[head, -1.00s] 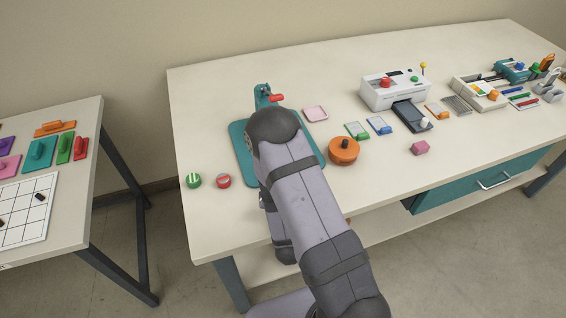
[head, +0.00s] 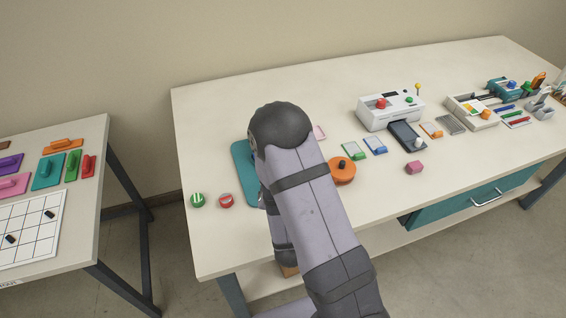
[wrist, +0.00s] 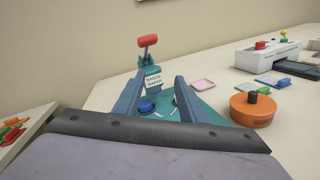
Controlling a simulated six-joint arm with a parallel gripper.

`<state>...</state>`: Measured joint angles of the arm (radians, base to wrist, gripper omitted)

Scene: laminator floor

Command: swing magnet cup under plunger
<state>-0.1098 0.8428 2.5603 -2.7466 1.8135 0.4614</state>
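The teal badge maker press (wrist: 155,90) stands ahead in the wrist view, with a red-ended lever (wrist: 148,40) raised and a white label on its front. A blue round cup (wrist: 147,106) sits low on its base, near the left finger; I cannot tell for sure that it is the magnet cup. The plunger cannot be made out. My gripper (wrist: 160,77) is open, its two blue-grey fingers framing the press, with nothing seen held. In the head view my arm hides the press except the left part of its teal base (head: 243,168).
An orange round container (head: 342,171) stands right of the base, with a pink tray (wrist: 203,84) behind. Green (head: 198,200) and red (head: 226,201) round pieces lie to the left. A white laminator (head: 388,110) stands farther right. The table's front left is mostly clear.

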